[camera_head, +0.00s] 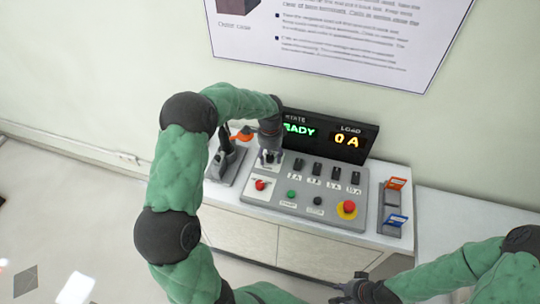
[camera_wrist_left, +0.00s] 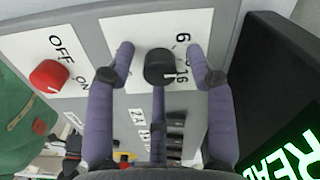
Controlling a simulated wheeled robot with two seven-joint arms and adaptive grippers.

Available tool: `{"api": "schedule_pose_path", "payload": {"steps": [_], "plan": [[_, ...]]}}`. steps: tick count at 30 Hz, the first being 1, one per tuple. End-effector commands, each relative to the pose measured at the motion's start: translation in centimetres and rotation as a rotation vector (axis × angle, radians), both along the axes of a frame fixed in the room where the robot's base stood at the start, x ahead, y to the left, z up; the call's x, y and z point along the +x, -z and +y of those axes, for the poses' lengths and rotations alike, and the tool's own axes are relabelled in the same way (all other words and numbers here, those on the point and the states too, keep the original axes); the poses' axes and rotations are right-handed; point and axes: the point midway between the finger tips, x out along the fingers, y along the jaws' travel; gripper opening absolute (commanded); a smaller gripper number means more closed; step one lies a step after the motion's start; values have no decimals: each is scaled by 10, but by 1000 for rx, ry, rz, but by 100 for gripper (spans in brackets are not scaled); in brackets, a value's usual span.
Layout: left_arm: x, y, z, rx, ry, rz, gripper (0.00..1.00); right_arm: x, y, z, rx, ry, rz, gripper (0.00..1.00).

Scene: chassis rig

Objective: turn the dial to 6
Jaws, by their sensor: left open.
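The dial is a black round knob (camera_wrist_left: 160,68) on a white plate in the left wrist view. The marks 6 and 16 show beside it; other marks are hidden or unclear, and I cannot tell which mark the knob points at. In the head view my left gripper (camera_head: 269,156) is over the panel's upper left corner and mostly hides the dial. My right gripper (camera_head: 350,288) is low at the right, away from the panel; its jaws are unclear.
The grey panel (camera_head: 330,211) carries a red OFF/ON knob (camera_wrist_left: 49,76), several black switches, a green button (camera_head: 291,194) and a red emergency button (camera_head: 347,208). A display (camera_head: 330,135) behind reads READY, partly covered, and 0 A. A rack (camera_head: 393,208) with orange and blue pieces stands right.

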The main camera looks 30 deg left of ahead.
Motion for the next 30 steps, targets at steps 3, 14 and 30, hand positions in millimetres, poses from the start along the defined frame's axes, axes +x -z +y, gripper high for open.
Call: {"api": "schedule_pose_path", "payload": {"steps": [3, 14, 30], "plan": [[0, 0, 0, 0, 0, 0, 52, 0, 0, 0, 0, 0, 0, 29], [0, 0, 0, 0, 0, 0, 0, 0, 0, 0, 0, 0, 0, 29], [0, 0, 0, -1, -19, 1, 0, 0, -1, 0, 0, 0, 0, 29]]}}
